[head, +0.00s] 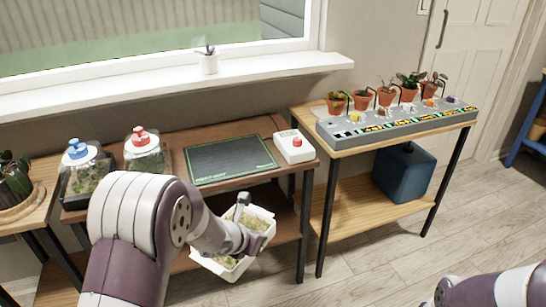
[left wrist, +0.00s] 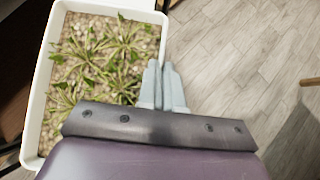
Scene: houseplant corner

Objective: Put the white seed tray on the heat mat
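The white seed tray (head: 229,274) hangs tilted in front of the brown bench in the head view, with green seedlings on pale gravel in it. My left gripper (head: 245,205) is at its upper edge. In the left wrist view, the tray (left wrist: 42,88) fills the left side, and my left gripper's fingers (left wrist: 161,68) are together on its right wall. The heat mat (head: 230,160), a dark flat panel with a green outline, lies bare on the bench top, behind and above the tray. My right gripper is out of view; only part of my right arm shows at the lower right.
Left of the mat stand two clear-domed terrariums, one blue-topped (head: 78,150) and one red-topped (head: 139,136). A white box with a red knob (head: 294,146) sits right of the mat. A second table (head: 340,141) bears potted plants on a grey strip (head: 400,124).

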